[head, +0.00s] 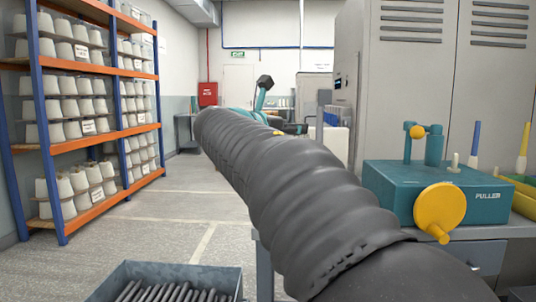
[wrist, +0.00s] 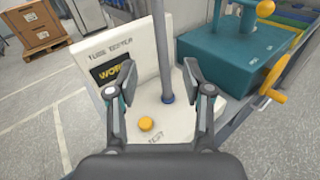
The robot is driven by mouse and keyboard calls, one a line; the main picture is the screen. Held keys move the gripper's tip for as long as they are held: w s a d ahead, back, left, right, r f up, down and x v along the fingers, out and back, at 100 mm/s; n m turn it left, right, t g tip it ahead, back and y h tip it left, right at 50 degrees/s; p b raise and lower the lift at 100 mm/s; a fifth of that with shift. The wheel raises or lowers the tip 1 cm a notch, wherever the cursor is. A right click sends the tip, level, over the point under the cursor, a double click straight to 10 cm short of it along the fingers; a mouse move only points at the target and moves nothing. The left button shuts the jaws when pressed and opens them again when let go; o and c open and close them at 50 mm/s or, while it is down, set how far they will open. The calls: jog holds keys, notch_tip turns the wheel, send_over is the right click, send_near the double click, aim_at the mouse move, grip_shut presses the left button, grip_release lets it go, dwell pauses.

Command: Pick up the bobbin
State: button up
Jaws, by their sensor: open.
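No single thing is clearly the bobbin. In the wrist view, a slim grey post (wrist: 160,45) with a blue ring at its foot stands upright on a white tester (wrist: 183,28) marked "TUBE TESTER". My gripper (wrist: 150,77) is open above the tester, with one finger on each side of the post's line and nothing visibly held. A yellow button (wrist: 146,124) on the tester shows between the fingers. In the head view, my dark arm crosses the middle, and I cannot make out my gripper's fingers. Many white cone bobbins (head: 62,107) fill the shelves at left.
A teal puller box (head: 391,199) with a yellow crank (head: 439,207) stands at right; it also shows in the wrist view (wrist: 215,57). A grey crate (head: 220,278) of dark rods is low in front. A cardboard box (wrist: 35,27) is at upper left.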

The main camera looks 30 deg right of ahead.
aim_at(318, 120)
jog(key=shift+n+h, duration=0.4)
jog(key=shift+r+p+x, duration=0.2)
jog(key=shift+x, duration=3.45)
jog(key=shift+r+p+x, duration=0.15)
jog(key=shift+p+x, duration=0.05)
jog(key=shift+x, duration=3.4)
jog(key=shift+a, duration=0.1)
grip_shut()
